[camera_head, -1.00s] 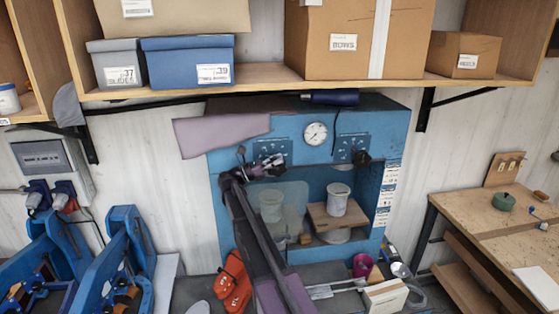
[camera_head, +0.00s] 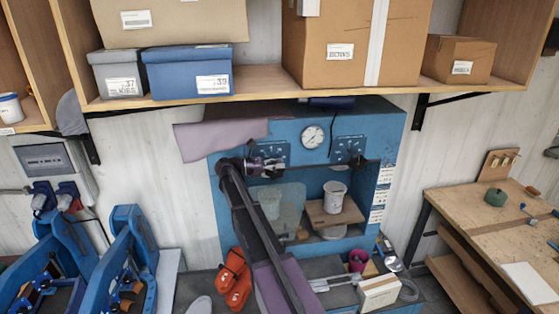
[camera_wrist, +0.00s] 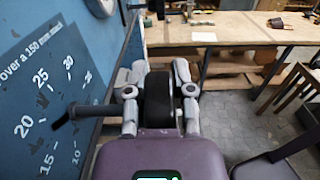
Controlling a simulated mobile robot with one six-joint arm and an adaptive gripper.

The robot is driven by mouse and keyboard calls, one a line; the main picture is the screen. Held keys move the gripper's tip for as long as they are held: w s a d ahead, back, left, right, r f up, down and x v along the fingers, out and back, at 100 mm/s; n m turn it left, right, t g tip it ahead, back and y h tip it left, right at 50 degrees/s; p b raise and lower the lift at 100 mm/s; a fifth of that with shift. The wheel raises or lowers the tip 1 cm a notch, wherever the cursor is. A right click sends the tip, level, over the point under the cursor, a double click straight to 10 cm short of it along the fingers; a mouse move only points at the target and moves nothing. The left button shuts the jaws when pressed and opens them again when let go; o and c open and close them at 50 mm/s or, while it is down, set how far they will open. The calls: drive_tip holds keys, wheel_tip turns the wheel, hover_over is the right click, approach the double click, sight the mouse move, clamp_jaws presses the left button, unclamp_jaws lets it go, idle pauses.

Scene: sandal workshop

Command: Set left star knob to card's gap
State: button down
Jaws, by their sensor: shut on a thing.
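The blue machine (camera_head: 393,125) stands against the wall with two dial plates. My gripper (camera_head: 268,168) is at the left dial plate (camera_head: 273,149) and covers the left star knob in the head view. In the wrist view my gripper (camera_wrist: 158,95) is shut on the black left star knob (camera_wrist: 158,100), one finger on each side. A dark rod (camera_wrist: 85,112) sticks out to the left over the scale plate (camera_wrist: 45,95), which shows 15, 20, 25, 30 and 35. The right knob (camera_head: 357,160) sits at its own plate. I cannot pick out the card with certainty.
A round gauge (camera_head: 313,137) sits between the dial plates. A white pot (camera_head: 335,196) stands in the machine's opening. The shelf (camera_head: 270,92) runs above. A workbench (camera_head: 470,215) stands at right.

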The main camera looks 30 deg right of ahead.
drive_tip(key=shift+s+f, duration=0.1)
drive_tip(key=shift+s, duration=0.1)
drive_tip(key=c, duration=0.7)
unclamp_jaws()
drive_tip(key=shift+o, duration=1.1)
drive_tip(key=shift+s, duration=0.1)
drive_tip(key=shift+w, duration=0.2)
drive_tip(key=shift+w+a, duration=0.15)
drive_tip(key=shift+a, duration=0.35)
drive_tip(key=v, duration=1.1)
